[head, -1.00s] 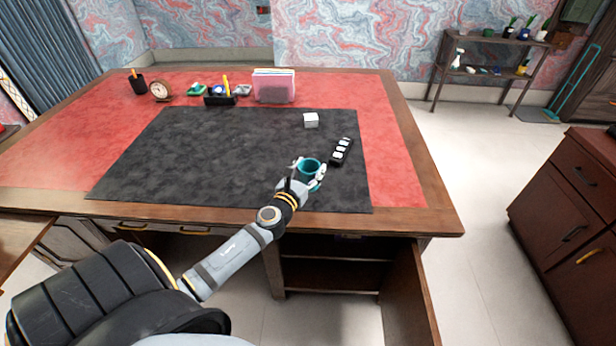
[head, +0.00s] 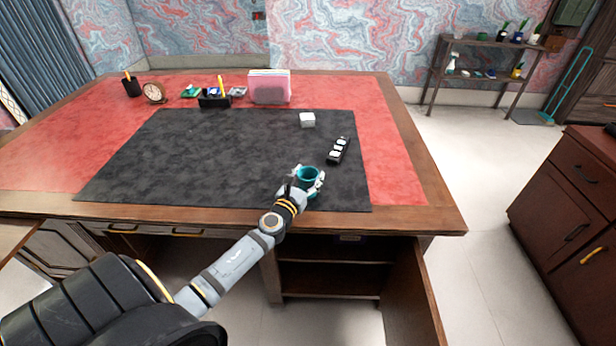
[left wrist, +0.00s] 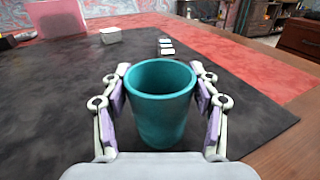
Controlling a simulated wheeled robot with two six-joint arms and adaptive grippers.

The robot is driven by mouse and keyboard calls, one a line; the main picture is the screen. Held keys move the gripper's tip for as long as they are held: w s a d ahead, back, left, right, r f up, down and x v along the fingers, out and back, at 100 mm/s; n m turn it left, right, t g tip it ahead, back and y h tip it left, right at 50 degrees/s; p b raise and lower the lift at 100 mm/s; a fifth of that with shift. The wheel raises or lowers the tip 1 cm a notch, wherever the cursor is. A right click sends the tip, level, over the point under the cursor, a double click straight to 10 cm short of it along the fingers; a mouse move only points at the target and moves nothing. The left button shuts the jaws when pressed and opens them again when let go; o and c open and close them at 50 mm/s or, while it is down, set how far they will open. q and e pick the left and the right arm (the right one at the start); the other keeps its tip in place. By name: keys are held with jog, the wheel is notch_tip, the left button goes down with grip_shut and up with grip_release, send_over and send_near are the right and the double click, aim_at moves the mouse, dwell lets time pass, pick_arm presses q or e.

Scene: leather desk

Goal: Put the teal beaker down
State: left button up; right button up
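The teal beaker (head: 308,178) is upright at the front right part of the dark desk mat (head: 200,160). In the left wrist view the beaker (left wrist: 161,105) stands between the fingers of my left gripper (left wrist: 162,100). The purple pads are spread to either side, with dark gaps showing between them and the lower wall of the beaker. My left gripper (head: 306,184) looks open around it. The beaker looks empty and seems to be at mat level; its contact with the mat is hard to see. My right gripper is not in view.
A black holder with white pieces (head: 339,150) lies just behind the beaker, and a white block (head: 307,120) is farther back. A pink file holder (head: 269,87), black organizer (head: 214,98), clock (head: 154,92) and pen cup (head: 131,86) line the back. The mat's left side is clear.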

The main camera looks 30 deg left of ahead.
pick_arm(q)
jog(key=o, duration=0.3)
jog(key=shift+r, duration=0.1)
jog(key=shift+s, duration=0.2)
jog(key=s, duration=0.3)
jog(key=s+d+b, duration=0.1)
jog(key=s, duration=0.6)
jog(key=shift+s+d+b, duration=0.2)
jog(key=shift+d+b, duration=0.15)
jog(key=shift+d, duration=0.05)
jog(key=shift+s+r, duration=0.1)
jog(key=shift+s, duration=0.45)
